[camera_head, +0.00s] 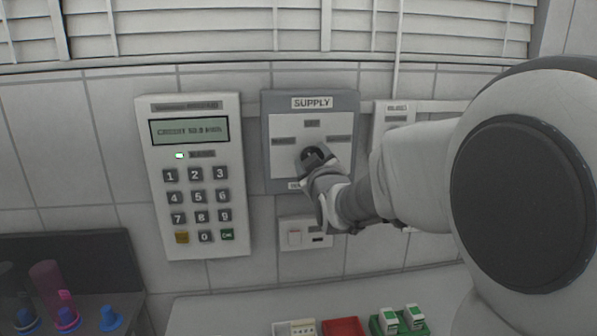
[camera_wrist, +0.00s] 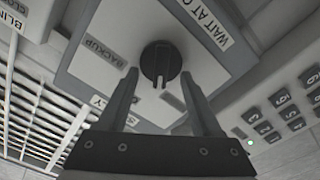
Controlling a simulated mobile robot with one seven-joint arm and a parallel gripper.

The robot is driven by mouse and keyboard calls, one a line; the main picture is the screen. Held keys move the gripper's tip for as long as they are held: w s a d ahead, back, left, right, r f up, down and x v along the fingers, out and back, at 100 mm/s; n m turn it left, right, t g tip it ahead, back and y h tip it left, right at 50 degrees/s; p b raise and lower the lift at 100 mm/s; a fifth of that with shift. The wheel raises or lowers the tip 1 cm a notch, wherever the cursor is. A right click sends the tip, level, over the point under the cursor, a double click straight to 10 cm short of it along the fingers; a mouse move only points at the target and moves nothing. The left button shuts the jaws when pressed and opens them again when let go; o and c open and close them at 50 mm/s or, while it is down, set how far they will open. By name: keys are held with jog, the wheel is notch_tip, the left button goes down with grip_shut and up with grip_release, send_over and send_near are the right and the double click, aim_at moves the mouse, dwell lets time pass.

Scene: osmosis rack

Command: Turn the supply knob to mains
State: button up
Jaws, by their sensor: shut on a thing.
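The supply panel (camera_head: 267,160) is a grey-framed white plate on the tiled wall, titled SUPPLY. Its round dark knob (camera_wrist: 160,62) sits mid-plate in the wrist view, its pale pointer mark towards the picture's bottom. My gripper (camera_wrist: 159,78) is shut on the knob, one finger on each side. The BACKUP label (camera_wrist: 103,53) is left of the knob in the wrist view. Another label (camera_wrist: 175,102) is partly hidden by the right finger and unreadable. In the head view my gripper (camera_head: 314,158) covers most of the knob.
A keypad unit (camera_head: 195,180) with a credit display hangs left of the panel. A small switch box (camera_head: 300,233) is below it, and another labelled unit (camera_head: 393,115) is partly behind my arm. A red tray (camera_head: 342,328) and green holders (camera_head: 398,321) stand on the counter.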

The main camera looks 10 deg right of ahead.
jog(key=n+b, duration=0.2)
jog(key=n, duration=0.1)
jog(key=n+b, duration=0.1)
jog(key=shift+a+f+n, duration=0.15)
jog(key=shift+f+n, duration=0.1)
jog(key=shift+n, duration=0.15)
dwell(0.4)
jog(key=o, duration=1.3)
jog(key=shift+o, duration=0.2)
jog(key=shift+s, duration=0.1)
jog(key=s, duration=1.7)
jog(key=shift+s+b, duration=0.15)
jog(key=shift+b, duration=0.25)
